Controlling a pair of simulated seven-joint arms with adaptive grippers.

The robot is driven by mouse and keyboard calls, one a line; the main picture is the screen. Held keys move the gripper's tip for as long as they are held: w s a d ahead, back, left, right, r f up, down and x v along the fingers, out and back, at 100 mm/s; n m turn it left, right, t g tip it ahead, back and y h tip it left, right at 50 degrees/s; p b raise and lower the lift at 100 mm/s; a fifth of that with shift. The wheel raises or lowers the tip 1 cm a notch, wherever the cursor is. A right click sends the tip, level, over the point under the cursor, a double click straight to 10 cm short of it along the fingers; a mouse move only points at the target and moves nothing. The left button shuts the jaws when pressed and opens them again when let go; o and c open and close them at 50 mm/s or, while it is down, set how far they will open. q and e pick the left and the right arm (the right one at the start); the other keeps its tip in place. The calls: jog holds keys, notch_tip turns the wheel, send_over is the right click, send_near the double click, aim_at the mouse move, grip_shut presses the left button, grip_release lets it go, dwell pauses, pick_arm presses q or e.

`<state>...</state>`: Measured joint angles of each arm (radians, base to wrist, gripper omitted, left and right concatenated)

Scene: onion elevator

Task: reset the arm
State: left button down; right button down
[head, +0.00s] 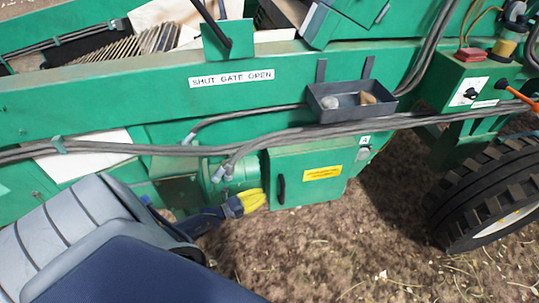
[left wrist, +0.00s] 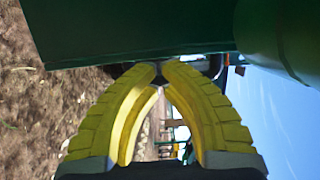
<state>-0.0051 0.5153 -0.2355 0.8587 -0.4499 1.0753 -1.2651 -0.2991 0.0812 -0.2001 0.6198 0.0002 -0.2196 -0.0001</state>
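My left arm (head: 110,235) reaches in from the lower left. Its left gripper (head: 262,199), with yellow ribbed fingers, is low beside the green machine, just left of the green box with a black handle (head: 308,175). In the left wrist view the yellow fingers (left wrist: 160,68) curve together, their tips meeting or almost meeting, and nothing shows held between them. My right gripper is not in view.
A green beam labelled "SHUT GATE OPEN" (head: 232,78) crosses above, with grey cables (head: 130,149) below it. A dark tray (head: 345,113) holds small objects. A large tyre (head: 480,195) stands at right. The dirt ground (head: 350,250) in front is open.

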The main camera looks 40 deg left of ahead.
pick_arm(q)
jog(key=s, duration=0.3)
jog(key=shift+s+a+f, duration=0.1)
jog(key=shift+s+a, duration=0.05)
jog(key=shift+s, duration=0.15)
jog(key=s+a+f+n+g+y, duration=0.2)
jog(key=f+n+y, duration=0.15)
jog(key=f, duration=0.35)
jog(key=s+a+f+n+g+y, duration=0.2)
jog(key=f+n, duration=0.3)
jog(key=f, duration=0.2)
jog(key=s+d+f+n+g+y, duration=0.2)
jog(key=s+f+n+g+y, duration=0.3)
jog(key=s+f, duration=0.6)
jog(key=s+d+f+n+g+h, duration=0.1)
jog(key=s+d+f, duration=0.4)
jog(key=s+d, duration=0.5)
jog(key=s+d+f+n+g+h, duration=0.2)
jog(key=s+d+f+n+g, duration=0.2)
jog(key=s+d, duration=0.6)
jog(key=s+f+g, duration=0.1)
jog(key=s, duration=0.6)
jog(key=shift+s+f, duration=0.35)
jog(key=shift+s, duration=0.05)
jog(key=shift+n, duration=0.25)
